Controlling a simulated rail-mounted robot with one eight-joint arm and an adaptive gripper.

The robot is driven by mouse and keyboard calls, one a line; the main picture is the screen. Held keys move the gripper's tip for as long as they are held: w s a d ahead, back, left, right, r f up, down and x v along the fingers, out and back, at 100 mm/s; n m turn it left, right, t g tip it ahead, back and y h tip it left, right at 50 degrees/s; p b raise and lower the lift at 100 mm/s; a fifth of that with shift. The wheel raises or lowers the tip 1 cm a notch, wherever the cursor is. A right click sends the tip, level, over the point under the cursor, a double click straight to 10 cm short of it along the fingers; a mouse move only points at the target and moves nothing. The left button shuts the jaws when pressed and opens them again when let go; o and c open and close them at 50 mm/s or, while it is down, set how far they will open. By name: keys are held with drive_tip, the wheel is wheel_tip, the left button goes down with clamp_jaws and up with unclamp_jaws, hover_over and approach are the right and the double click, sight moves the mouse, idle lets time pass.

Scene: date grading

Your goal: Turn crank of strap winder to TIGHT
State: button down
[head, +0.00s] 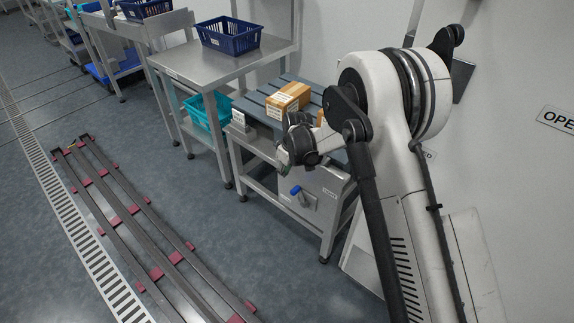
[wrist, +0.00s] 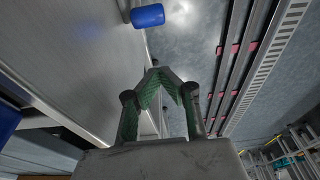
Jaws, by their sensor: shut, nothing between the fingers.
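The strap winder (head: 324,186) is a grey metal box under the slatted bench top in the head view. Its crank has a blue handle (head: 295,190) on the front face; the handle also shows at the top of the wrist view (wrist: 147,15). A small label on the box is too small to read. My gripper (head: 284,160) is above the blue handle in the head view, apart from it. In the wrist view its green-padded fingers (wrist: 162,76) meet at the tips, shut and empty. The handle lies beyond the fingertips.
A cardboard box (head: 288,99) sits on the slatted bench top (head: 268,87). A steel table (head: 205,64) with a blue basket (head: 229,37) stands behind, a teal crate (head: 207,110) beneath it. Floor rails (head: 150,235) lie left, with clear floor between them and the bench.

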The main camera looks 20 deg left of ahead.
drive_tip(key=s+b+x, duration=0.1)
drive_tip(key=b+x, duration=0.1)
drive_tip(key=x, duration=0.5)
drive_tip(key=shift+s+d+r, duration=0.15)
drive_tip(key=shift+d+r, duration=0.05)
drive_tip(key=shift+d, duration=0.75)
drive_tip(key=shift+s+d+r, duration=0.15)
drive_tip(key=shift+d+r, duration=0.05)
drive_tip(key=shift+d, duration=0.75)
drive_tip(key=shift+d, duration=0.1)
drive_tip(key=shift+s+d+r+y+b, duration=0.1)
drive_tip(key=shift+d+r+y+b, duration=0.1)
drive_tip(key=shift+y+b, duration=0.2)
